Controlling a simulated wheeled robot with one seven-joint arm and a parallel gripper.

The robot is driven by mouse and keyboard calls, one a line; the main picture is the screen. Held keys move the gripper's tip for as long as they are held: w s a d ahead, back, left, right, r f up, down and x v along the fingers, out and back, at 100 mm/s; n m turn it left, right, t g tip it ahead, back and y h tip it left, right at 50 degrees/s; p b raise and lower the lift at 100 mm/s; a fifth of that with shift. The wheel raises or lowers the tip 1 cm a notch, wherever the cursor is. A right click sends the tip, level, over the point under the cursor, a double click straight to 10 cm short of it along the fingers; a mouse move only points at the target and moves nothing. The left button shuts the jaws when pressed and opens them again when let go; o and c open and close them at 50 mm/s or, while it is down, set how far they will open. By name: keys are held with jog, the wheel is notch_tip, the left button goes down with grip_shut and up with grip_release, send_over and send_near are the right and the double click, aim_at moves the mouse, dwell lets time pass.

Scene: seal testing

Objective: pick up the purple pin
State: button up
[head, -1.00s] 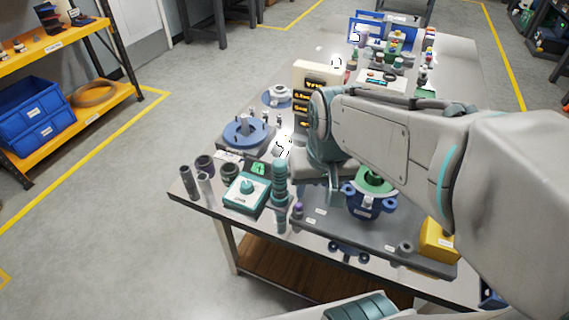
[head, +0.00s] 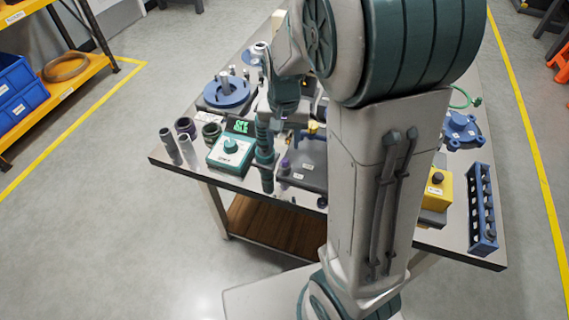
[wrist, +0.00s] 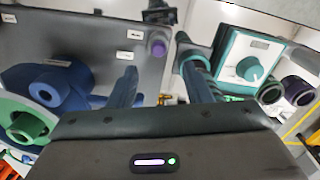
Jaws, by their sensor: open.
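The purple pin (head: 285,166) stands near the left end of the dark plate (head: 306,172) in the head view. In the wrist view, the purple pin (wrist: 158,48) shows end-on near the plate's edge, beside a white label. My gripper (wrist: 161,70) is open, with one finger on each side of the picture's middle. The pin appears between and beyond the fingertips, with nothing held. I cannot tell the exact gap to it. In the head view my arm covers much of the plate, and I cannot make out the fingers clearly.
A teal ribbed post (head: 265,145) stands close left of the pin, beside the teal box with a knob (head: 231,151). Grey and dark cylinders (head: 170,143) stand farther left. In the wrist view, a blue flanged part (wrist: 65,80) and green ring (wrist: 20,122) are left.

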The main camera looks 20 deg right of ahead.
aim_at(285, 160)
notch_tip(285, 160, down, 7)
jog(key=shift+d+r, duration=0.1)
jog(key=shift+s, duration=0.1)
dwell(0.3)
grip_shut()
